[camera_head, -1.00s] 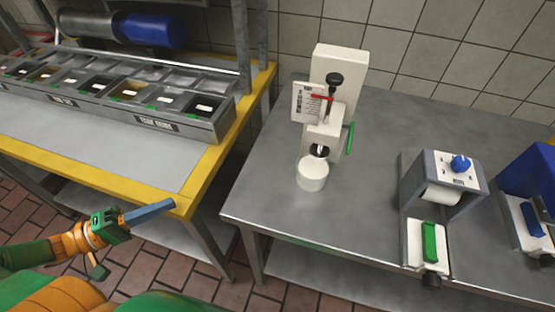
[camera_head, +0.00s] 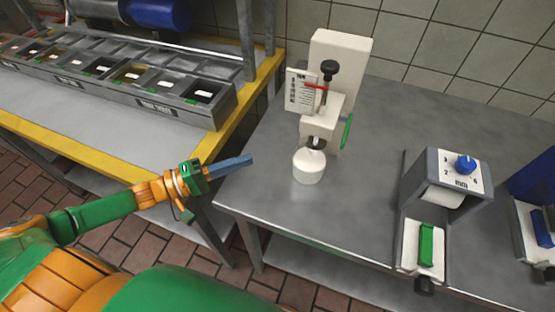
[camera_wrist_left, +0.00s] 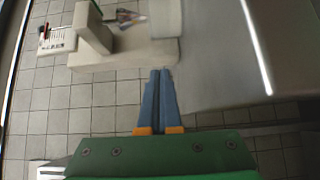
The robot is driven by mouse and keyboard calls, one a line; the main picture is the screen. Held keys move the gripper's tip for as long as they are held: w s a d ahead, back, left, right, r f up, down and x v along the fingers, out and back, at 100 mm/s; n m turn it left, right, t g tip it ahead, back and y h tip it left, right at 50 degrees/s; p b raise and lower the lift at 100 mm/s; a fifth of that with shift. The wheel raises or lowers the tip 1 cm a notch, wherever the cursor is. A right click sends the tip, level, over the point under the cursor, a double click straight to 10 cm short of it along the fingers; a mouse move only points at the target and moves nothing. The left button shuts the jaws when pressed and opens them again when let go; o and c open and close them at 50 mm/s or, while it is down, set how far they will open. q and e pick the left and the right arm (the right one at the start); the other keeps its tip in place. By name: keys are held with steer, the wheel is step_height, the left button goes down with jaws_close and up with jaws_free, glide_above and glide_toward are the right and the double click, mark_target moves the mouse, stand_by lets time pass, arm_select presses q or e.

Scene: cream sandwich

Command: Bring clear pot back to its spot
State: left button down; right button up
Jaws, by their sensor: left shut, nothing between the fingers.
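A whitish pot (camera_head: 308,167) stands upright on the grey metal table (camera_head: 260,195), under the nozzle of a cream-coloured dispenser (camera_head: 335,75). I cannot tell whether it is clear or what is in it. My left gripper (camera_head: 248,158) is left of the pot, apart from it, with its blue fingers pointing right towards it near the table's left edge. In the left wrist view the blue fingers (camera_wrist_left: 161,72) are together and empty, and part of the dispenser (camera_wrist_left: 100,50) shows ahead. My right gripper is not in view.
A yellow-edged table (camera_head: 100,160) with a rack of ingredient bins (camera_head: 110,75) stands at left, with a gap between the tables. A grey machine with a blue knob (camera_head: 440,180) stands right of the pot; a blue machine (camera_head: 540,200) is at the right edge. Table between is clear.

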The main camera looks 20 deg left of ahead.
mark_target(295, 169)
arm_select(q)
steer(key=x, duration=0.5)
steer(key=shift+w+d+r+p, duration=0.1)
steer(key=shift+d+r+p, duration=0.15)
steer(key=shift+p, duration=0.1)
steer(key=d+p, duration=0.1)
steer(key=d, duration=0.1)
steer(key=shift+d+f, duration=0.15)
steer(key=shift+d, duration=0.1)
steer(key=shift+d+f, duration=0.15)
steer(key=shift+d, duration=0.3)
steer(key=shift+d, duration=0.1)
steer(key=d, duration=0.1)
steer(key=d+p, duration=0.1)
steer(key=d, duration=0.1)
steer(key=d+p, duration=0.1)
steer(key=d, duration=0.1)
steer(key=shift+s+d+r, duration=0.15)
steer(key=shift+s+r, duration=0.1)
steer(key=shift+r, duration=0.05)
steer(key=d, duration=0.3)
steer(key=d+p, duration=0.1)
steer(key=d, duration=0.2)
steer(key=shift+s+d+f, duration=0.1)
steer(key=shift+d+f, duration=0.15)
steer(key=shift+a, duration=0.1)
